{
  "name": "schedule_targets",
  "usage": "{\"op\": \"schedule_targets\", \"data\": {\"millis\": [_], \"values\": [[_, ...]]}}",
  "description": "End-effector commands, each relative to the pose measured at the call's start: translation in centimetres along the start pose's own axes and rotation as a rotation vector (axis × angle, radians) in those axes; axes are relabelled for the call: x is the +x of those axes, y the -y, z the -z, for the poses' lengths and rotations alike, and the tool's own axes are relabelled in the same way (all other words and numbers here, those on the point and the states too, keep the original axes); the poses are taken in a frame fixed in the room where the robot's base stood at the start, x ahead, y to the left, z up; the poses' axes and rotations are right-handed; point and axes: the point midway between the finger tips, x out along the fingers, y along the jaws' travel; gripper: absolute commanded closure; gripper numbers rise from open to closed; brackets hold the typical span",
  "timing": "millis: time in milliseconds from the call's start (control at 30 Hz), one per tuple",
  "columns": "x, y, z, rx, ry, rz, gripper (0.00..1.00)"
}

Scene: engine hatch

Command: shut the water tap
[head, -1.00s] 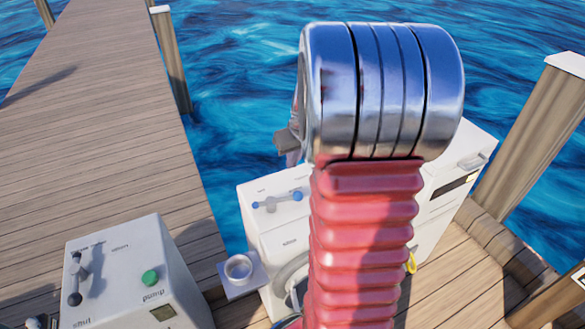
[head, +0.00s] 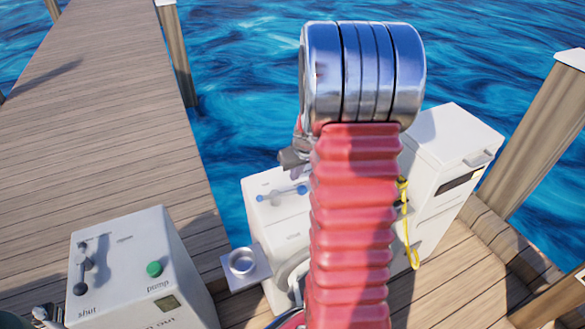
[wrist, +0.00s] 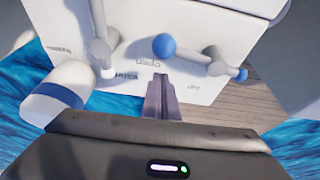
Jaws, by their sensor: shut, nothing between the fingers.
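The water tap (head: 283,194) is a bar handle with blue ball ends on the top face of a white box (head: 258,182), left of my arm in the head view. In the wrist view a blue ball (wrist: 165,46) sits just beyond my fingertips, and the bar runs right from it through a grey hub (wrist: 215,62) to a smaller blue ball. My gripper (wrist: 161,82) is shut and empty, close to the bar; whether it touches cannot be told. In the head view my gripper (head: 293,158) is partly hidden behind my arm, above the box's far edge.
A grey post-like part (wrist: 100,45) stands left of the fingers in the wrist view. A second white box (head: 135,265) has a lever and a green pump button. A taller white cabinet (head: 450,140) with a yellow line stands right. Dock planks and open water surround them.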

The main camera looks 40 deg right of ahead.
Motion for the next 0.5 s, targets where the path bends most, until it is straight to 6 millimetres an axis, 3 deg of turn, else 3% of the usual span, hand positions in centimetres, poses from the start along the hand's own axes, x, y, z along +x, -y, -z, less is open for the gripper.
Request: {"op": "schedule_targets", "data": {"millis": [200, 500], "values": [[-0.3, -0.1, -1.7, 0.002, 0.0, -0.001, 1.0], [-0.3, -0.1, -2.0, 0.001, 0.0, 0.0, 1.0]]}}
